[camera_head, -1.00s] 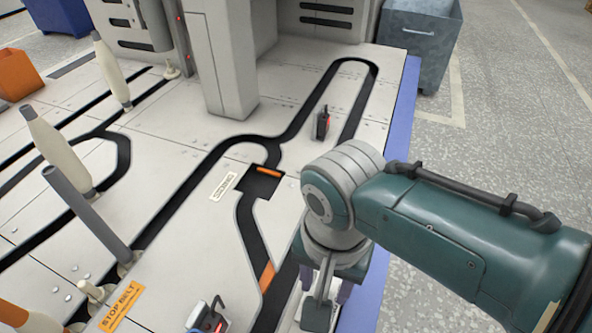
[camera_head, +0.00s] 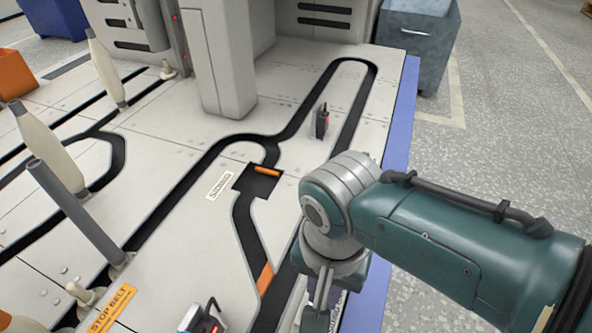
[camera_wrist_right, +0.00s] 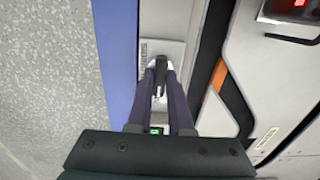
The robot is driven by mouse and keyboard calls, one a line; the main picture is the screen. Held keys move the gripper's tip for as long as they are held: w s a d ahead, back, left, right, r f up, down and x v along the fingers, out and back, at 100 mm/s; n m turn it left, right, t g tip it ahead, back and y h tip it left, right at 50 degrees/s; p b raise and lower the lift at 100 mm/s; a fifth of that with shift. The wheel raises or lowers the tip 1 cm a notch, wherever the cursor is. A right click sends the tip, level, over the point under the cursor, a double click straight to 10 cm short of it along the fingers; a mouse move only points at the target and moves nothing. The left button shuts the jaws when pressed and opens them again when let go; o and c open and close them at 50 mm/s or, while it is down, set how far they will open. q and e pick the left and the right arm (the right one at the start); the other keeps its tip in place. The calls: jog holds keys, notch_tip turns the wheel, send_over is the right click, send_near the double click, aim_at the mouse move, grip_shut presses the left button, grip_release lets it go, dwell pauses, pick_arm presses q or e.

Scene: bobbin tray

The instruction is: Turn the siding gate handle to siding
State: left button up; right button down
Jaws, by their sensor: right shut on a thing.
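My right gripper (camera_wrist_right: 160,70) is shut on the dark gate handle (camera_wrist_right: 160,78), which stands between its two fingertips above a pale plate with a small label (camera_wrist_right: 143,62). In the head view my right gripper (camera_head: 325,300) points down at the bench's right edge, and my own wrist hides the handle. A SIDING label (camera_head: 219,186) lies beside a dark square opening in the track. An orange bar (camera_head: 267,170) lies across the top of that opening. Another orange piece (camera_head: 265,278) sits in the track lower down. My left gripper is not in view.
Bobbins (camera_head: 50,150) and a grey post (camera_head: 75,212) stand at the left. A STOP BELT label (camera_head: 111,308) lies at the front. Small dark devices stand by the track (camera_head: 321,122) and at the front (camera_head: 205,318). A grey bin (camera_head: 420,40) stands beyond the blue bench edge (camera_head: 401,130).

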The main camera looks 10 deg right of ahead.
dwell(0.6)
jog(key=shift+n, duration=0.3)
jog(key=shift+n+p, duration=0.35)
jog(key=shift+n, duration=0.25)
jog(key=n, duration=0.3)
jog(key=shift+a+p, duration=0.1)
jog(key=shift+p, duration=0.3)
jog(key=n, duration=0.4)
jog(key=shift+n, duration=0.3)
jog(key=shift+a+n+p, duration=0.1)
jog(key=shift+n+p, duration=0.2)
jog(key=shift+n, duration=0.9)
